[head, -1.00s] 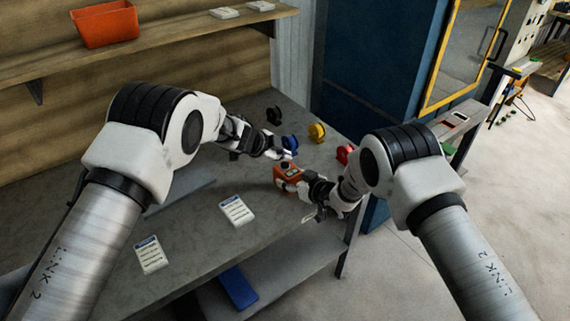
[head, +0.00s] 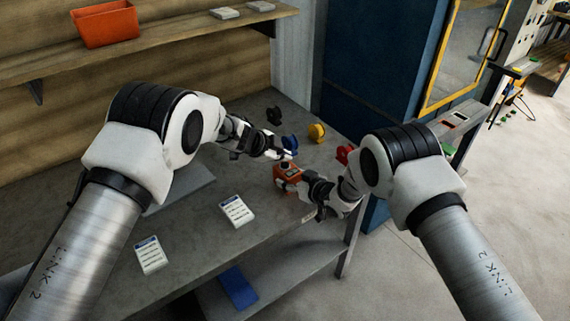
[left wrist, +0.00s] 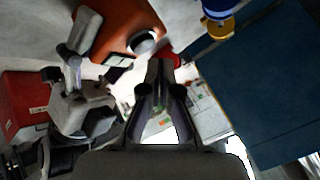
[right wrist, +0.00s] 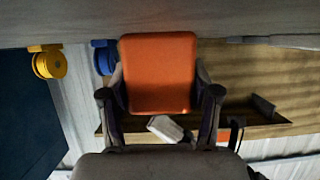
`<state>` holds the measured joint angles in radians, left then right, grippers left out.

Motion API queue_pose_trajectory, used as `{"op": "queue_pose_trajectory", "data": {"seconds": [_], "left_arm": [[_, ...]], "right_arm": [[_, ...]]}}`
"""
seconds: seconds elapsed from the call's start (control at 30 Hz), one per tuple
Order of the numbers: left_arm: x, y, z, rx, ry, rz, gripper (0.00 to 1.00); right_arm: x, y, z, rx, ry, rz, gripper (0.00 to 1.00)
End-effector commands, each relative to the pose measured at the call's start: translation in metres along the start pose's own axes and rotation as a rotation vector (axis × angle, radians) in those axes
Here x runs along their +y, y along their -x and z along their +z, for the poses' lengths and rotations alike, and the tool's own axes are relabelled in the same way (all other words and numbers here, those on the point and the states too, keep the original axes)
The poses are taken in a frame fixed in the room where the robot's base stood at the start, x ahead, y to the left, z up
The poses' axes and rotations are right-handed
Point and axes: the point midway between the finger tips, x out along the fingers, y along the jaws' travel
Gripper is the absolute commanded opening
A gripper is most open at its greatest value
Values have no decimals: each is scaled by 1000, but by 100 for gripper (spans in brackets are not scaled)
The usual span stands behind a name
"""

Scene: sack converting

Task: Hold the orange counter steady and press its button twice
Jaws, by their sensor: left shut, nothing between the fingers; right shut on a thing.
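The orange counter (head: 284,172) is near the right front part of the grey table in the head view. My right gripper (head: 299,186) is shut on it, with one finger on each side of its orange body (right wrist: 158,75) in the right wrist view. I cannot tell whether the counter touches the table. Contact cannot be told.
A blue spool (head: 290,142), a yellow spool (head: 317,132), a black spool (head: 274,115) and a red one (head: 343,154) stand behind the counter. Two white cards (head: 236,212) lie on the table's front left. An orange bin (head: 106,25) is on the shelf.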

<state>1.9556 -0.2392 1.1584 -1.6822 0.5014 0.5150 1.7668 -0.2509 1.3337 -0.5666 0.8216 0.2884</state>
Motion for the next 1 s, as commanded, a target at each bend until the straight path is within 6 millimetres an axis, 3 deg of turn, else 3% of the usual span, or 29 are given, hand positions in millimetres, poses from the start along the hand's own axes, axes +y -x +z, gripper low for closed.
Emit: {"op": "queue_pose_trajectory", "data": {"seconds": [1.0], "left_arm": [[6, -9, 6, 0, 0, 0, 0]], "right_arm": [[0, 0, 2, -3, -1, 0, 21]]}}
